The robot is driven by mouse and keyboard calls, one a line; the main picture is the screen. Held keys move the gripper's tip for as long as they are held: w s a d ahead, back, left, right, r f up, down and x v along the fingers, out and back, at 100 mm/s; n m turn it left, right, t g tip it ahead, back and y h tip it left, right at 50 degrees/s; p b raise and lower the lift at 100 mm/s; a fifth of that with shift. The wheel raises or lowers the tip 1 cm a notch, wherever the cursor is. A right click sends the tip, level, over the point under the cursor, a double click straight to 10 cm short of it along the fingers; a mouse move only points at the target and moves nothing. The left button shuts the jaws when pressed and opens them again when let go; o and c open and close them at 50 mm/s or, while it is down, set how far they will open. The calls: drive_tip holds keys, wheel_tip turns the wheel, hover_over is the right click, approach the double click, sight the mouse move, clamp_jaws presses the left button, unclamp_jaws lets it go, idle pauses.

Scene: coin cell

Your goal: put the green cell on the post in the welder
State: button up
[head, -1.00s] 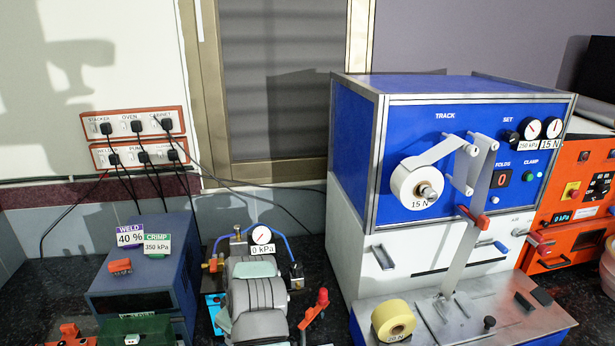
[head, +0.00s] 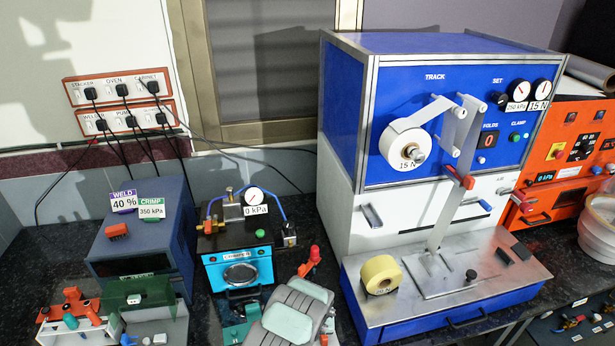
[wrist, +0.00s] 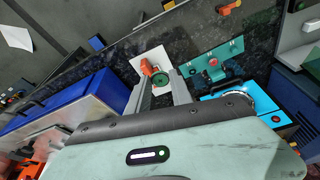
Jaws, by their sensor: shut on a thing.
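In the wrist view my gripper (wrist: 162,88) is shut on the green cell (wrist: 160,79), a small dark green disc between the fingertips. It is above a white plate with an orange part on it (wrist: 146,68). In the head view my arm covers the fingertips and cell. A blue-grey box with a WELD 40 % tag (head: 124,202) stands at the left, apparently the welder. A dark green block (head: 137,291) and a white block with red knobs stand in front of it. I cannot make out the post.
A turquoise press with a 0 kPa gauge (head: 238,270) stands between the welder and the large blue cabinet (head: 345,130). A yellow roll (head: 381,275) sits on the cabinet's metal plate. An orange machine (head: 570,150) stands at the right. Black cables hang at the left wall.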

drive_tip(key=s+p+v, duration=0.1)
drive_tip(key=p+v, duration=0.9)
drive_tip(key=s+f+p+v, duration=0.1)
drive_tip(key=s+p+v, duration=0.1)
drive_tip(key=p+v, duration=0.8)
drive_tip(key=shift+s, duration=0.35)
drive_tip(key=shift+d, duration=0.1)
